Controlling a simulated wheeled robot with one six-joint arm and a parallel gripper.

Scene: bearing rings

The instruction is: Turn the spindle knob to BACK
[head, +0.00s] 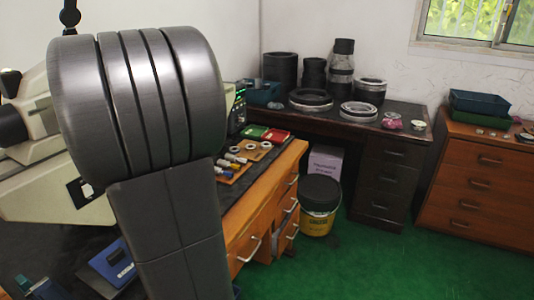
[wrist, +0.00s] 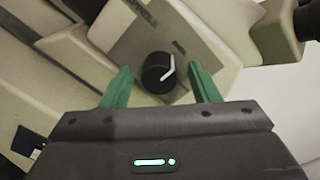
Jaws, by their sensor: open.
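The spindle knob (wrist: 157,73) is a round black knob with a white pointer line. It sits on a grey square plate (wrist: 128,38) on the cream machine in the wrist view. The pointer slants toward the upper right edge of the knob; I cannot read a BACK label. My gripper (wrist: 160,85) is open, with one green finger on each side of the knob and clear gaps between. I cannot tell how far the fingertips are from the plate. In the head view the cream machine (head: 40,180) stands at left, and my arm hides much of it; the knob is not visible there.
Large bearing rings (head: 311,99) stand on a dark desk behind. A black-lidded bucket (head: 320,205) stands on the green floor (head: 400,260), which is clear at right.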

